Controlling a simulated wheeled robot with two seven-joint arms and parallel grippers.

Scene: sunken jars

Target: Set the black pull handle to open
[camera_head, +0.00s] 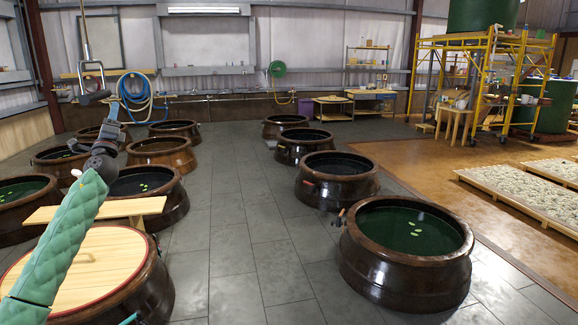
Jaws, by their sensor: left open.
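A pull handle (95,98) hangs at the upper left on a thin metal rod (84,35) that comes down from above. It is a stirrup-like loop with a dark bar at its bottom. My left arm, in a quilted green sleeve, reaches up from the lower left. Its left gripper (111,108) is open just below and right of the bar, overlapping it in the picture. I cannot tell whether the fingers touch the bar or stand around it. My right gripper is not in view.
Large brown jars stand in rows on the left and centre; the nearest left one has a wooden lid (85,262). A wooden board (125,209) lies beyond it. A grey tiled aisle (235,215) is clear between the rows. A yellow scaffold (480,85) stands back right.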

